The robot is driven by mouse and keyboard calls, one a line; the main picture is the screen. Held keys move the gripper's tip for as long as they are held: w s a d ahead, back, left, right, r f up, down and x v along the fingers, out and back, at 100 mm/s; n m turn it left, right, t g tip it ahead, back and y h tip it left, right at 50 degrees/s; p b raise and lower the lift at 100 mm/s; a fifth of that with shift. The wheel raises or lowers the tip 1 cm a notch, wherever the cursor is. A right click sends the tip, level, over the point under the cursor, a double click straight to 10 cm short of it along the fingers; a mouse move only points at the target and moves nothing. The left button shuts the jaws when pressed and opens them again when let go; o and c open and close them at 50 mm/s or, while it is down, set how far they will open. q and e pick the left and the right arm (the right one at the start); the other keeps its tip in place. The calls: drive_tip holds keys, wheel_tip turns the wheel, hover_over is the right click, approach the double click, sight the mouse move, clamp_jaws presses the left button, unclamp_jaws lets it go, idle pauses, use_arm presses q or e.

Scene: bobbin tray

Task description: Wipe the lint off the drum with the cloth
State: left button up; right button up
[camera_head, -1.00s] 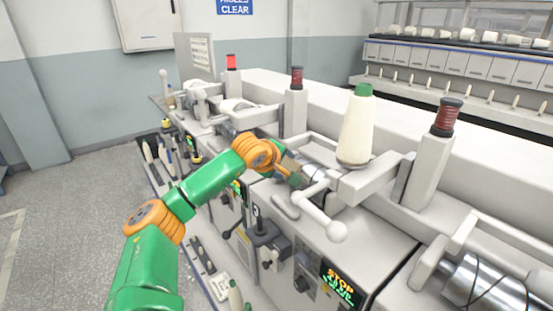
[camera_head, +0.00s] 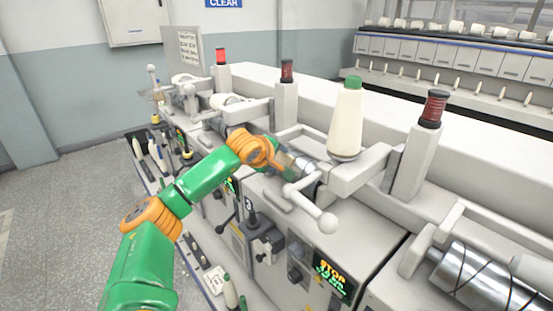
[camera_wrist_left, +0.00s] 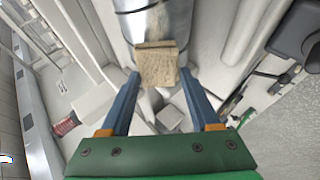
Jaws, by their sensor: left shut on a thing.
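The tan cloth (camera_wrist_left: 156,66) is a small folded pad between the fingertips of my left gripper (camera_wrist_left: 158,76). The gripper is shut on it. In the left wrist view the shiny metal drum (camera_wrist_left: 155,24) is just beyond the cloth, whose far edge overlaps it; I cannot tell how firmly they touch. In the head view my left gripper (camera_head: 281,155) is at the middle machine unit, beside the partly hidden drum (camera_head: 307,173). I cannot make out lint on the drum. My right gripper is not in view.
A white lever with a ball end (camera_head: 326,222) stands just in front of the drum. A yarn cone (camera_head: 346,121) stands above it on a holder arm. Another bare drum (camera_head: 482,278) is at the lower right. The floor at the left is clear.

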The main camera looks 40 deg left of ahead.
use_arm(q)
drive_tip(key=shift+w+f, duration=0.25)
idle(0.3)
